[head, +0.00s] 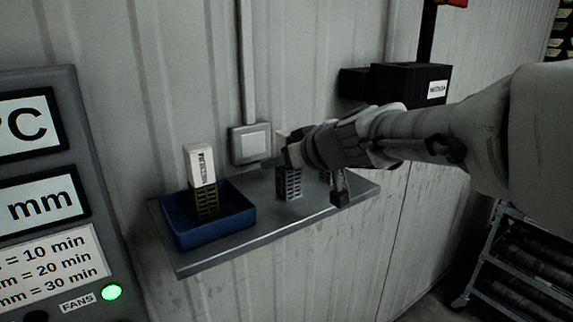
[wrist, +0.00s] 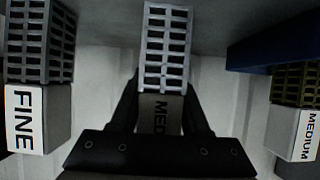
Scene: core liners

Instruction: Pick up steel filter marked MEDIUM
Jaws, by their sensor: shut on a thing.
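The steel filter marked MED, the rest of its label covered, is between my gripper's fingers (wrist: 160,112) in the wrist view. Its grey slotted body (wrist: 165,45) points away from the palm. In the head view my gripper (head: 284,163) is over the shelf, and the filter's slotted body (head: 289,185) shows below it. I cannot tell whether it touches the shelf. Another grey filter, marked FINE (wrist: 38,115), is at the left of the wrist view. A brass-coloured filter marked MEDIUM (wrist: 296,125) is at the right; in the head view it (head: 201,165) stands upright in the blue tray.
The blue tray (head: 225,228) sits at the left end of the grey wall shelf (head: 262,231). A switch box (head: 250,143) and a labelled black box (head: 410,83) are on the wall behind. A control panel (head: 66,130) stands at left, a rack (head: 520,262) at lower right.

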